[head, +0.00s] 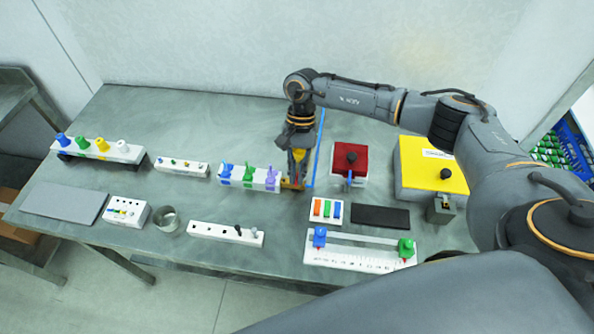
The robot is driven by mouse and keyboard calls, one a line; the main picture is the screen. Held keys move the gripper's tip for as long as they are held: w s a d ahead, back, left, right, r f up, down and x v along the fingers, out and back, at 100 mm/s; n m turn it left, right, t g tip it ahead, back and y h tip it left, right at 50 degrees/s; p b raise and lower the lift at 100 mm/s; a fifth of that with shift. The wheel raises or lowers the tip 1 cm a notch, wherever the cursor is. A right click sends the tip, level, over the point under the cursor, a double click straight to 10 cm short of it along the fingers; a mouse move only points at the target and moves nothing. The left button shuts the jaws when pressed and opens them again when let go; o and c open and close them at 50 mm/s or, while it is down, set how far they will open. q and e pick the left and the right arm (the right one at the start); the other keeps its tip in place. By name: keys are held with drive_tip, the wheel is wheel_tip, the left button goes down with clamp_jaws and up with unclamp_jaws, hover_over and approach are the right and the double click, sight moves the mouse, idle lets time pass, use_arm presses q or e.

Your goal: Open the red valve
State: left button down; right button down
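A box with a red top and a black knob (350,158) stands right of the table's middle, with a small blue part at its front. I cannot tell whether it is the red valve; no other part reads clearly as one. My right gripper (297,172) points down left of this box, at the right end of a white block (268,184) with blue, green and purple handles. It hides that end, where a small orange-brown part (291,186) shows. The fingers are small and dark, so their opening is unclear. My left gripper is out of view.
A yellow box (415,180) with a black knob stands at right. A white slider scale (360,257) and a black pad (380,217) lie in front. A white rack (122,152) with coloured tops, a grey plate (64,204) and a metal cup (167,219) are at left.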

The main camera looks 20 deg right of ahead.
idle(0.3)
drive_tip(key=m+t+b, duration=0.1)
drive_tip(key=m+b, duration=0.2)
drive_tip(key=shift+f+y+b, duration=0.2)
drive_tip(key=shift+y+b, duration=0.15)
drive_tip(key=shift+y, duration=0.05)
drive_tip(key=m+t+b, duration=0.1)
drive_tip(key=m+b, duration=0.1)
drive_tip(key=m, duration=0.1)
drive_tip(key=m+t+y+b, duration=0.1)
drive_tip(key=m+b, duration=0.1)
drive_tip(key=shift+d+m, duration=0.1)
drive_tip(key=shift+m, duration=0.3)
drive_tip(key=m+t+b, duration=0.1)
drive_tip(key=m+b, duration=0.1)
drive_tip(key=m+t+b, duration=0.1)
drive_tip(key=m+b, duration=0.1)
drive_tip(key=m, duration=0.1)
drive_tip(key=shift+s+b, duration=0.15)
drive_tip(key=shift+b, duration=0.2)
drive_tip(key=shift+r+m+t+h+b, duration=0.15)
drive_tip(key=shift+m+t+b, duration=0.2)
drive_tip(key=shift+m+b, duration=0.5)
drive_tip(key=shift+r+m+t+h+b, duration=0.15)
drive_tip(key=shift+m+t+b, duration=0.3)
drive_tip(key=shift+m, duration=0.7)
drive_tip(key=c, duration=1.5)
unclamp_jaws()
